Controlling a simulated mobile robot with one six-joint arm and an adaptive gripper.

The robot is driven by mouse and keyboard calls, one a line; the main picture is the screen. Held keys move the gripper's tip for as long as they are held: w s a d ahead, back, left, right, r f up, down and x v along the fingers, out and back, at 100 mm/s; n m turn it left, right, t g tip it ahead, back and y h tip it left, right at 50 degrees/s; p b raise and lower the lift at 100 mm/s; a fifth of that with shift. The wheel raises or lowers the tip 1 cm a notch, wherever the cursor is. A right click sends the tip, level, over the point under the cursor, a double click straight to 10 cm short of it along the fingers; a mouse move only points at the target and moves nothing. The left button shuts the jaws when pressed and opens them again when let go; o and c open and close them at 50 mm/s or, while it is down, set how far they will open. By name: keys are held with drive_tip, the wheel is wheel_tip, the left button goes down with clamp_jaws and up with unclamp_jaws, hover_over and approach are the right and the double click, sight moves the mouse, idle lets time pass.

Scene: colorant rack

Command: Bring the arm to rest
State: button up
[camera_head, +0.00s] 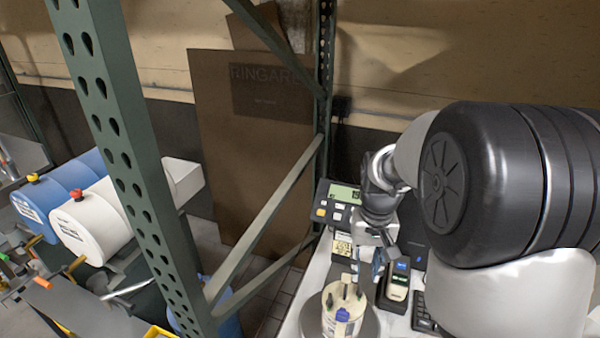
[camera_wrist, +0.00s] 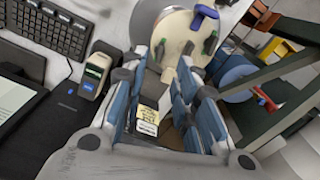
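My gripper (camera_head: 372,268) hangs at the end of my bent arm, just above and behind a cream lidded container (camera_head: 343,308). In the wrist view my gripper (camera_wrist: 172,58) shows its blue-padded fingers with a gap between them, and nothing is clearly held. The container (camera_wrist: 178,28), with a blue part and dark green clips on its lid, lies beyond the fingertips there. I cannot tell whether a finger touches it. It stands on a round grey plate (camera_head: 368,326).
A keypad device with a green display (camera_head: 340,195) and a handheld device (camera_head: 397,282) stand close by. A keyboard (camera_wrist: 48,25) lies at the wrist view's left. A green rack post (camera_head: 130,150) rises left of the table. White (camera_head: 92,222) and blue (camera_head: 40,200) drums lie further left.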

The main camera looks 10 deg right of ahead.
drive_tip(key=s+a+f+n+t+b, duration=0.1)
drive_tip(key=s+a+f+t+b, duration=0.1)
drive_tip(key=s+a+b, duration=0.4)
drive_tip(key=s+a+f+n+t+b, duration=0.2)
drive_tip(key=s+a+b, duration=0.4)
drive_tip(key=s+b, duration=0.5)
drive_tip(key=shift+s+f+n+t, duration=0.3)
drive_tip(key=shift+s+f, duration=0.55)
drive_tip(key=shift+s, duration=0.35)
